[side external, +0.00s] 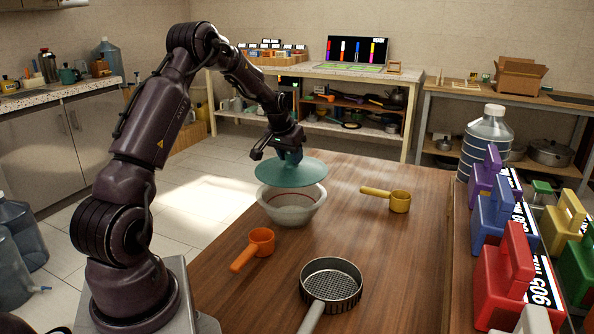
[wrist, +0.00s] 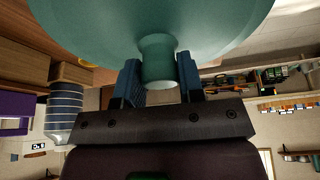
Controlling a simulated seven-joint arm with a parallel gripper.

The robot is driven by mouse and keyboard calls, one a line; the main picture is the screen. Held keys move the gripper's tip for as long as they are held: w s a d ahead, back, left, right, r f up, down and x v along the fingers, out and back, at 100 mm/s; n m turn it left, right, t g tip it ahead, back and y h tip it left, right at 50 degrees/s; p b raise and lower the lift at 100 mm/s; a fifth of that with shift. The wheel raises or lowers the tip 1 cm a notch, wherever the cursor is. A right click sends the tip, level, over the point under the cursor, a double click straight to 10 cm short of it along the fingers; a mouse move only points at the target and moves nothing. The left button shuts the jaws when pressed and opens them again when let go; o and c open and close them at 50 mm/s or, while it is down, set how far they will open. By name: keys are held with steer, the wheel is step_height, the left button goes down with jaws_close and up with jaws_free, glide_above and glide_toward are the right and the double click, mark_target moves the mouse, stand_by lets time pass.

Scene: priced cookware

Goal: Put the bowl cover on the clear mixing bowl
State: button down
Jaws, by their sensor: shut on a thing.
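The bowl cover (side external: 292,171) is a round teal lid with a knob on top. My gripper (side external: 290,156) is shut on that knob, and the wrist view shows the knob (wrist: 158,62) between the blue fingers (wrist: 160,84). The clear mixing bowl (side external: 291,207) stands upright on the wooden table.
An orange pan (side external: 260,241) lies in front of the bowl, and a yellow pan (side external: 399,201) lies to its right. A round strainer (side external: 331,284) is nearer the front. Coloured blocks with price labels, such as a red one (side external: 505,275), line the right side.

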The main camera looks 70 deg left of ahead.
mark_target(289, 167)
steer(key=shift+d, duration=0.1)
stand_by(0.4)
steer(key=shift+f, duration=2.3)
steer(key=shift+f, duration=0.15)
steer(key=shift+f, duration=0.8)
steer(key=shift+f, duration=0.15)
steer(key=shift+f, duration=0.25)
